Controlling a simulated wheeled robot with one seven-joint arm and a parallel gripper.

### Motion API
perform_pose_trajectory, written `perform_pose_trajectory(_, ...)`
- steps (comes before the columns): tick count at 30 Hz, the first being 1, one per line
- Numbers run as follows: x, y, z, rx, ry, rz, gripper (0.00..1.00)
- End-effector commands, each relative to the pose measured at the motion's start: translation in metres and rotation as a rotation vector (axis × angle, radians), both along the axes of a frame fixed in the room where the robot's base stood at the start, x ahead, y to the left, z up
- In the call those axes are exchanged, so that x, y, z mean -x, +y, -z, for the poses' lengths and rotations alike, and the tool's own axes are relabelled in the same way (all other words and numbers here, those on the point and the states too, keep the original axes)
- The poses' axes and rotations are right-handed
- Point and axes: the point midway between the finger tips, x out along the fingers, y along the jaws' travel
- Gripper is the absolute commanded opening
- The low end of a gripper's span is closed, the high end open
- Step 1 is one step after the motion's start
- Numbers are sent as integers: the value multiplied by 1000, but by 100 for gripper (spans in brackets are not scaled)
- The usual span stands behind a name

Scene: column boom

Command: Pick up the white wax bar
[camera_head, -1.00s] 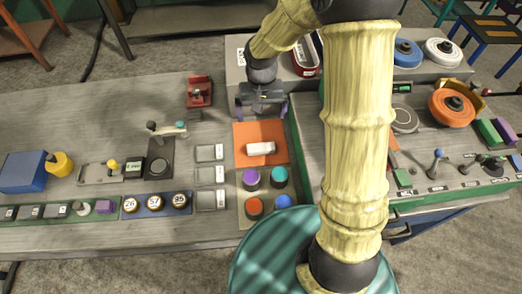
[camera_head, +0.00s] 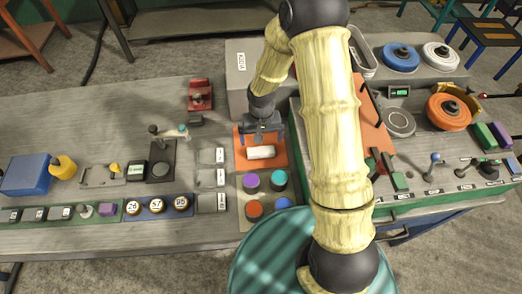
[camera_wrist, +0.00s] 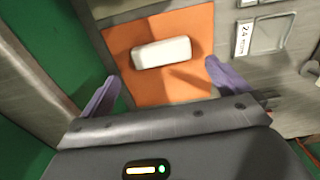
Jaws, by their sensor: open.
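The white wax bar (camera_head: 261,152) lies flat on an orange mat (camera_head: 278,161) on the workbench. In the wrist view the bar (camera_wrist: 161,53) sits ahead of my gripper (camera_wrist: 160,90), toward the upper part of the mat (camera_wrist: 190,22). The two purple fingers are spread wide, with the mat between them and nothing held. In the head view my gripper (camera_head: 261,138) hangs over the far part of the mat, just behind the bar. It hides part of the mat there. The bar appears apart from both fingers.
Purple, teal, red and blue round pieces (camera_head: 250,182) stand just in front of the mat. Labelled grey plates (camera_head: 213,178) lie to its left. A raised grey box (camera_head: 238,80) stands behind it, and a green-edged panel (camera_head: 294,120) rises close on the right.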

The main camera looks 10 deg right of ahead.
Motion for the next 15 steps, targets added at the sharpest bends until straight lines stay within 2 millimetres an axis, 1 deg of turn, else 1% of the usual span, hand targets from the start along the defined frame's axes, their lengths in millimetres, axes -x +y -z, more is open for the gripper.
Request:
perform_pose_trajectory(3, 0, 0, 12, 1, 1, 1, 100)
perform_pose_trajectory(6, 0, 0, 17, 0, -1, 0, 100)
perform_pose_trajectory(15, 0, 0, 18, 0, -1, 0, 100)
